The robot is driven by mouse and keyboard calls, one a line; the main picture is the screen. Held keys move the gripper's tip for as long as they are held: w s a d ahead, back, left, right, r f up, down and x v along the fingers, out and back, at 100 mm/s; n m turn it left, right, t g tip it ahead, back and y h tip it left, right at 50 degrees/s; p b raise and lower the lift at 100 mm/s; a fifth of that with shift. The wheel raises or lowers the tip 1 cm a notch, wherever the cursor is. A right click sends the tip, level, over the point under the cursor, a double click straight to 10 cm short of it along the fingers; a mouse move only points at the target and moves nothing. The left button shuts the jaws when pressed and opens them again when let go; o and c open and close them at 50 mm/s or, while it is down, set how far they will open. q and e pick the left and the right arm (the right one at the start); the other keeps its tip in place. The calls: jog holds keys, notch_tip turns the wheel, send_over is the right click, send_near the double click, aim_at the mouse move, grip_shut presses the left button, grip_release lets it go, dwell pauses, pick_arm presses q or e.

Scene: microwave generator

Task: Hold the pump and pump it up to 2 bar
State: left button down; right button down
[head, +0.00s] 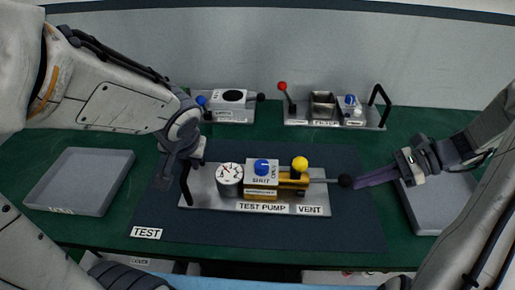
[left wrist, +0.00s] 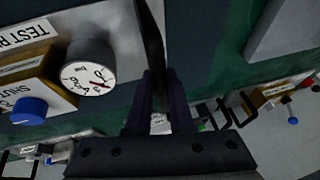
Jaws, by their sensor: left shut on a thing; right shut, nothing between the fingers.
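The test pump stands on a grey base plate (head: 230,203) on a dark mat, with a white gauge (head: 230,172), a blue knob (head: 262,166) on a SHUT/OPEN block and a yellow ball (head: 299,163) above the VENT label. A rod runs right to a black ball (head: 345,181). My left gripper (head: 176,172) is shut on the black handle (head: 186,186) at the plate's left end; the handle (left wrist: 152,45) also shows between its fingers in the left wrist view. The gauge's red needle shows, but its reading is too small to tell. My right gripper (head: 368,179) is shut and empty, its tips at the black ball.
A grey tray (head: 45,195) lies at the left and another tray (head: 450,190) at the right, partly behind my right arm. Two smaller units stand at the back, one with a black-topped body (head: 232,98), one with a red-tipped lever (head: 283,87). The front mat is clear.

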pick_arm(q)
jog(key=shift+s+f, duration=0.15)
pick_arm(e)
jog(key=shift+d, duration=0.15)
jog(key=shift+d+r, duration=0.75)
jog(key=shift+r, duration=0.25)
jog(key=shift+d+r, duration=0.75)
jog(key=shift+r, duration=0.25)
jog(key=shift+d, duration=0.1)
jog(key=v, duration=1.2)
pick_arm(q)
jog(key=c, duration=0.7)
grip_release()
